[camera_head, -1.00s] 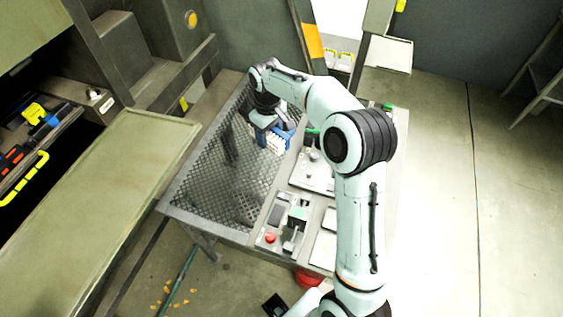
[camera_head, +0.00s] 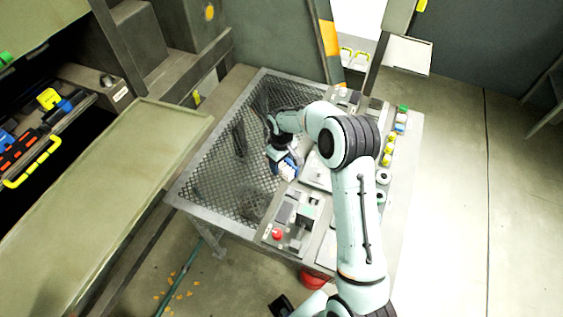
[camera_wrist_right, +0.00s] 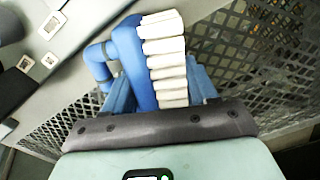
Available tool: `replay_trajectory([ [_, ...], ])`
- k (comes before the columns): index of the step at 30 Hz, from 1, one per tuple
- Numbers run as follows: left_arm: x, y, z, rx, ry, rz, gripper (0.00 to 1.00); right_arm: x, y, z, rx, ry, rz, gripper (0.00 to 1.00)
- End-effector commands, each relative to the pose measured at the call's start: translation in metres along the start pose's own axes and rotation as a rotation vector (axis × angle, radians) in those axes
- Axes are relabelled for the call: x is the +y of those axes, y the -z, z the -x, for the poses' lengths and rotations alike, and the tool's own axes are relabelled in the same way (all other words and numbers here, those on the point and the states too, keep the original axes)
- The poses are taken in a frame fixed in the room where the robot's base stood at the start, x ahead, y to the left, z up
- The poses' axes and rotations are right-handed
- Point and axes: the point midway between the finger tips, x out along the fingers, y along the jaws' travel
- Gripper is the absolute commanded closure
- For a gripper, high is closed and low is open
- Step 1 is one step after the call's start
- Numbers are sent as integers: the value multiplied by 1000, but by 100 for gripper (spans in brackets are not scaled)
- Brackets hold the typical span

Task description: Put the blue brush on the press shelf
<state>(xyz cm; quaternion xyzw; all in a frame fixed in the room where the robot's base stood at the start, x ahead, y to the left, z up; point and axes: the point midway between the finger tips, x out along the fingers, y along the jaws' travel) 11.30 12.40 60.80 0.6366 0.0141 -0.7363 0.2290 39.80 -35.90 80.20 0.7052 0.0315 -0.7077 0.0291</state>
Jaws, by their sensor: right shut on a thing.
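The blue brush (camera_wrist_right: 132,62) has a blue body and a row of white bristles, seen large in the right wrist view. In the head view the brush (camera_head: 290,171) is small, above the right part of the mesh table top. My right gripper (camera_head: 284,160) is shut on it; its fingertips are mostly hidden by the wrist and the brush. Whether the brush touches the mesh, I cannot tell. A long olive shelf (camera_head: 110,185), probably the press shelf, lies at the left with its raised rim and looks empty. My left gripper is not in view.
The mesh-topped table (camera_head: 215,165) has a panel of small parts and a red button (camera_head: 277,234) on its right side. Yellow and green-capped items (camera_head: 390,150) stand along its right edge. Coloured tools (camera_head: 45,130) lie beyond the shelf. A red bucket (camera_head: 315,278) is below the table.

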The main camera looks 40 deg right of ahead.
Motion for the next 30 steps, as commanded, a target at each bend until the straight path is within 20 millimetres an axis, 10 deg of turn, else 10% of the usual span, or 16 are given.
replay_trajectory([
  [10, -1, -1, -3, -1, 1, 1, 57, 0, 0, -4, 1, 0, 0, 76],
  [11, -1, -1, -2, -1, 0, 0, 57, 0, 0, -3, 1, 0, 0, 33],
  [13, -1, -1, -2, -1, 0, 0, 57, 0, 0, -2, 1, 0, 0, 17],
  [23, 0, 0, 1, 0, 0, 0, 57, 0, 1, 2, 2, 0, 0, 17],
  [30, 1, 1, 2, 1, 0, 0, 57, 0, 2, 39, 7, -1, 0, 17],
])
